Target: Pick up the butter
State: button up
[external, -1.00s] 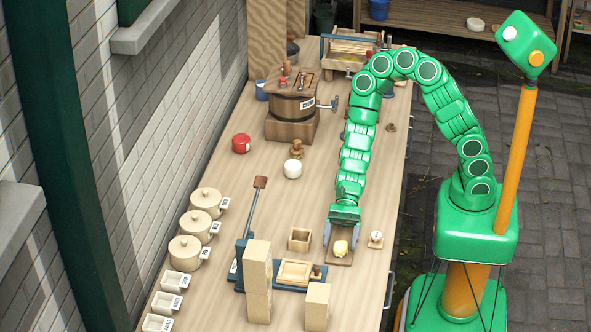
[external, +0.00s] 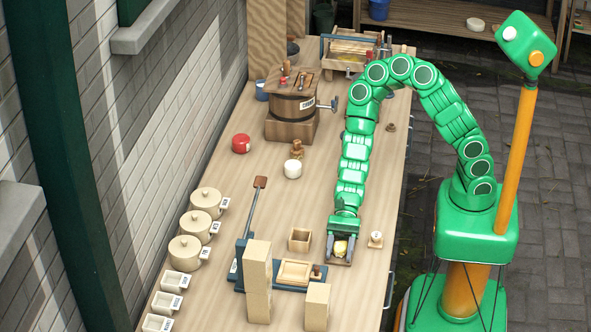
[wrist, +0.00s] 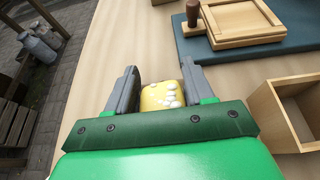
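The butter (external: 341,248) is a small pale yellow block on a small brown board (external: 338,262) near the right side of the bench. In the wrist view the butter (wrist: 160,95) is yellow with white patches, and its lower part is hidden by my gripper's body. My gripper (external: 341,243) is low over the board with one finger on each side of the butter.
An open wooden box (external: 300,239) stands left of the board, and a small pale item with a knob (external: 375,239) stands right. A wooden frame on a blue base (external: 294,272) and wooden blocks (external: 317,307) stand nearer the camera. A churn (external: 293,105) stands farther back.

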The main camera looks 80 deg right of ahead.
jog(key=c, duration=0.4)
